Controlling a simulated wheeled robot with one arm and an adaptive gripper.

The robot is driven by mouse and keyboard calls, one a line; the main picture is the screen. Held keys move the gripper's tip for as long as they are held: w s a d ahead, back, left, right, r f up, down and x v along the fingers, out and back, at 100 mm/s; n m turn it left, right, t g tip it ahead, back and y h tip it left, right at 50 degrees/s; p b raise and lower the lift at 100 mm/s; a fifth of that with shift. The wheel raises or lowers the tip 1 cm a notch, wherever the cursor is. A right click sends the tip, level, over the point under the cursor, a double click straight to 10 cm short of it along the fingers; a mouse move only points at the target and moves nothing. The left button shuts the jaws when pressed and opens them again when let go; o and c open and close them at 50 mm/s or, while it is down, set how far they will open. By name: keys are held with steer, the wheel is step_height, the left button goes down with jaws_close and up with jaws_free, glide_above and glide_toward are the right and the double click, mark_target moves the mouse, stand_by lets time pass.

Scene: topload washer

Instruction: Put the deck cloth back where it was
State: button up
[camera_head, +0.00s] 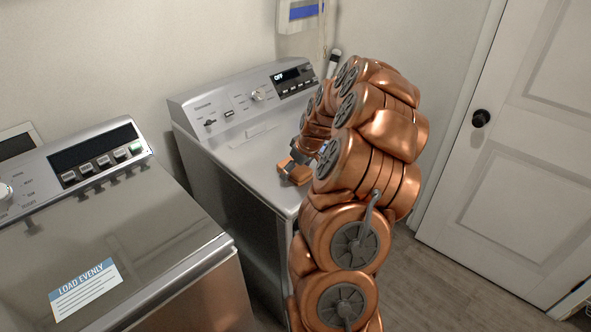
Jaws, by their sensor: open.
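My copper-coloured arm reaches over the machine on the right, and its gripper (291,160) is low over the front part of that machine's top. The gripper is small and partly hidden by my arm; it is open. A small flat orange-brown thing (295,174) lies on the top right by the gripper, near the front edge. It may be the deck cloth, but I cannot tell for sure. Whether the fingers touch it is not clear. No other cloth shows.
The right machine (240,150) has a panel reading OFF at its back. A topload washer (170,215) with a "LOAD EVENLY" label (86,290) stands at the left, a narrow gap between them. A white door (525,150) is at the right. Grey floor (450,290) is free before it.

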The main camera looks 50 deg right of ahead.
steer(key=shift+r, duration=0.1)
steer(key=shift+r, duration=0.15)
steer(key=b+v, duration=0.4)
steer(key=v, duration=0.8)
steer(key=s+a+r+n+g+y, duration=0.1)
steer(key=s+a+n+g, duration=0.2)
steer(key=a, duration=2.3)
steer(key=s+a+f+m+g, duration=0.1)
steer(key=s+a, duration=0.2)
steer(key=s, duration=0.4)
steer(key=s+a+f+m+g, duration=0.1)
steer(key=s+a, duration=0.3)
steer(key=s, duration=0.4)
steer(key=s+a+f+g+h, duration=0.1)
steer(key=s+a+f, duration=0.1)
steer(key=s+a, duration=0.2)
steer(key=s, duration=0.3)
steer(key=shift+s+a+m, duration=0.15)
steer(key=shift+a+m, duration=0.1)
steer(key=shift+m, duration=0.15)
